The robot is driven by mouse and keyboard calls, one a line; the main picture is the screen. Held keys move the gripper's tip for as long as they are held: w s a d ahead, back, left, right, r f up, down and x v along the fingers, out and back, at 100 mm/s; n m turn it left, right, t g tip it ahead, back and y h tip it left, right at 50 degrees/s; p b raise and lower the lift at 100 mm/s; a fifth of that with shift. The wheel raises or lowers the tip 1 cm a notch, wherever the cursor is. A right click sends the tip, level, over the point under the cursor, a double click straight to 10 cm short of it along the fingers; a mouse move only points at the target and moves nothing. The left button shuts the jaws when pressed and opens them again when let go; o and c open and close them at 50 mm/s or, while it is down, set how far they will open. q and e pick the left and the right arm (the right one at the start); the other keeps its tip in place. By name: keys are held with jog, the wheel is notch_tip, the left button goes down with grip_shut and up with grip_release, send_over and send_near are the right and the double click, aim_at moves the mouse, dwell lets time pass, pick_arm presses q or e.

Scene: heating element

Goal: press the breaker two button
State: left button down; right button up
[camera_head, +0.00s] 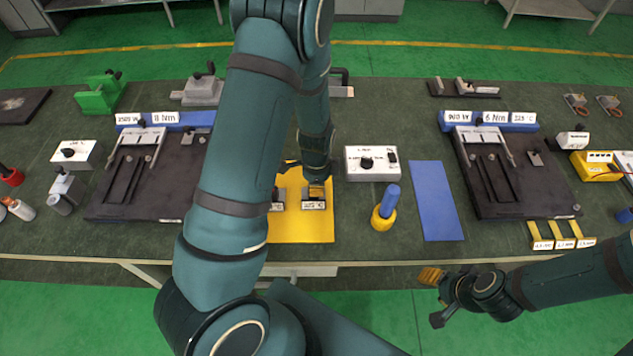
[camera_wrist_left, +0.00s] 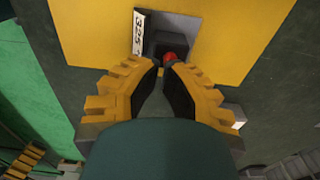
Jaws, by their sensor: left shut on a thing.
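My left gripper (camera_head: 316,184) reaches down from above over the right one of two small labelled units on the yellow mat. This right unit (camera_head: 314,204) has a white label that seems to read 325. In the left wrist view, my left gripper (camera_wrist_left: 162,68) has its yellow ridged fingers closed around a small red button (camera_wrist_left: 169,57) at the unit's dark body (camera_wrist_left: 160,35). The fingers partly hide the button. The left unit (camera_head: 278,206) is partly covered by my left arm. No breaker number is readable. My right gripper (camera_head: 432,297) is open and empty, off the table's front edge.
Dark fixture plates (camera_head: 140,205) stand on both sides. My left arm hides part of the table.

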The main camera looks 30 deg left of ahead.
pick_arm(q)
jog(key=shift+f+b, duration=0.95)
jog(key=shift+f, duration=0.1)
jog(key=shift+s, duration=0.15)
pick_arm(e)
notch_tip(320, 180, down, 2)
pick_arm(q)
jog(key=shift+r+p, duration=0.5)
jog(key=shift+r, duration=0.05)
jog(key=r+p, duration=0.1)
jog(key=r, duration=0.2)
jog(key=r+p, duration=0.1)
jog(key=shift+w+r+p, duration=0.15)
jog(key=shift+w+p, duration=0.15)
jog(key=shift+p, duration=0.05)
notch_tip(320, 180, up, 9)
pick_arm(e)
jog(key=r, duration=0.2)
jog(key=s+r, duration=0.1)
jog(key=r, duration=0.1)
jog(key=shift+s+a, duration=0.1)
jog(key=shift+a, duration=0.1)
